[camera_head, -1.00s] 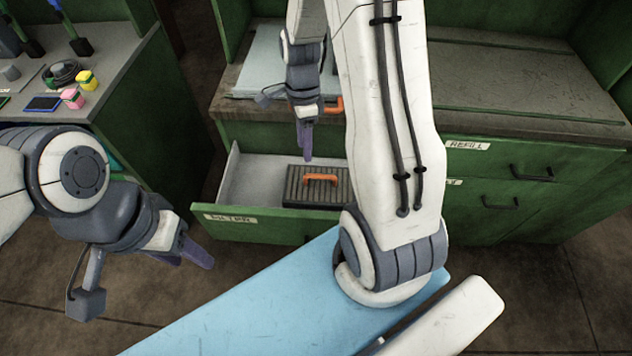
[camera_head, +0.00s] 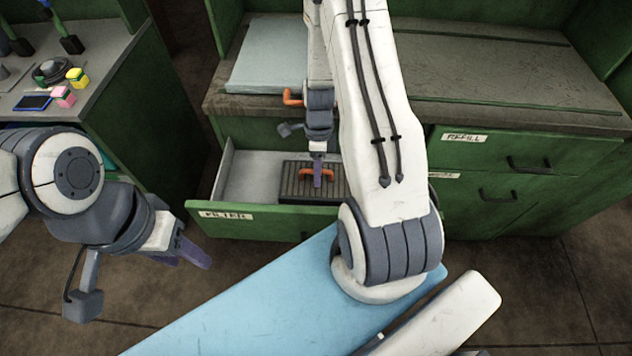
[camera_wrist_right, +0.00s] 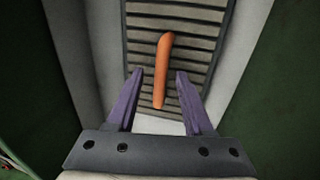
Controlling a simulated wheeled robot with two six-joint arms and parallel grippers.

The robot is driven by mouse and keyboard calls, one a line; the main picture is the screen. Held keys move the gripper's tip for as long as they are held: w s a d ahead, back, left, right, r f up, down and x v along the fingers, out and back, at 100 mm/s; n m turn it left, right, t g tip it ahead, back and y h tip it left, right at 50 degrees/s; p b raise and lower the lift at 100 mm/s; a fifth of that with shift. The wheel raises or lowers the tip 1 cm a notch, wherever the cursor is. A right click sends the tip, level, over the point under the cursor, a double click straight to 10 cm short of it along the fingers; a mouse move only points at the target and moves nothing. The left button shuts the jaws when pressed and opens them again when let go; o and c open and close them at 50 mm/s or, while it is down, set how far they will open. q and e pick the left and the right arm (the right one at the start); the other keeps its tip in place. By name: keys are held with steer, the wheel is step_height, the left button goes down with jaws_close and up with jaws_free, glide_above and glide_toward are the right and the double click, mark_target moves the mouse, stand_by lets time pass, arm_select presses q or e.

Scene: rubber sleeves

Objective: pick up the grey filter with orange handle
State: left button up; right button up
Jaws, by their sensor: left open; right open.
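The grey ribbed filter (camera_head: 338,187) lies flat in the open drawer labelled FILTER (camera_head: 255,185). Its orange handle (camera_head: 326,174) stands on top. In the right wrist view the filter (camera_wrist_right: 196,37) fills the top middle, and the handle (camera_wrist_right: 162,70) runs lengthwise, its near end between my two purple fingers. My right gripper (camera_head: 317,172) is open, pointing down over the handle, with the fingers (camera_wrist_right: 158,88) on either side and not closed on it. Exact height above the filter is hard to tell. My left gripper (camera_head: 185,255) is open and empty, left of the drawer.
A grey panel with an orange handle (camera_head: 292,98) lies on the green cabinet's top, close behind my right gripper. The drawer front (camera_head: 222,224) and side walls bound the filter. A left bench holds a yellow block (camera_head: 77,78) and a pink block (camera_head: 62,97).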

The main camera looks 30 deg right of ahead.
steer(key=shift+f, duration=0.25)
jaws_close()
stand_by(1.3)
